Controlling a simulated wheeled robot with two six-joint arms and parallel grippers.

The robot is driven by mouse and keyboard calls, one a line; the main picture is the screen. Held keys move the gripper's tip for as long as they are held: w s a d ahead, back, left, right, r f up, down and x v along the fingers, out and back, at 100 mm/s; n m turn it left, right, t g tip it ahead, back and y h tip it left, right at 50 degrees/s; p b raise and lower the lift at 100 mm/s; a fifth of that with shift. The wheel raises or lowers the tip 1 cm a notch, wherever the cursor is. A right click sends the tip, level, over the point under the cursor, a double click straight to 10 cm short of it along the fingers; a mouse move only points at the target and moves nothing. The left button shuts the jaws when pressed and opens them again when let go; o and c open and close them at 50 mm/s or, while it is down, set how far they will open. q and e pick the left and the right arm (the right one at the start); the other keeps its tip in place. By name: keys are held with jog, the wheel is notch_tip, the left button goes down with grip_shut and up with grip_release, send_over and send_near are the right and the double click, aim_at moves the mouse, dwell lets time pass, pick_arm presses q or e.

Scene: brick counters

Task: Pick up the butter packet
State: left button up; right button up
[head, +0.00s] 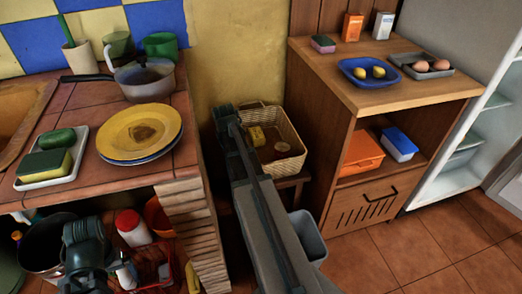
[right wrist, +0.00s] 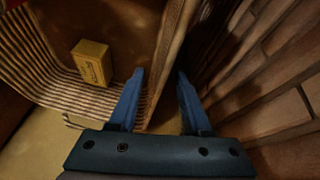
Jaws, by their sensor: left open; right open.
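The butter packet (head: 257,136) is a small yellow block inside a wicker basket (head: 292,121), beside a dark round item. The right wrist view shows the packet (right wrist: 92,63) left of my right gripper (right wrist: 159,92), clear of both fingers. That gripper is open and empty, with the basket's side wall (right wrist: 168,55) showing between its fingers; whether they touch it I cannot tell. In the head view my right arm reaches up to the basket's left side and hides part of it. My left gripper (head: 85,268) is open at the lower left, far from the packet.
A tiled counter (head: 70,103) with a pan (head: 144,82) and plates (head: 140,131) stands left of the basket. Its brick side (right wrist: 275,100) is close on the right in the wrist view. A wooden cabinet (head: 333,95) stands right. A grey bin (head: 308,236) is below the basket.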

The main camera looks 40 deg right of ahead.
jog(key=b+x, duration=0.5)
jog(key=shift+s+f, duration=0.15)
jog(key=shift+f, duration=0.05)
jog(key=shift+r, duration=0.1)
grip_shut()
dwell(1.3)
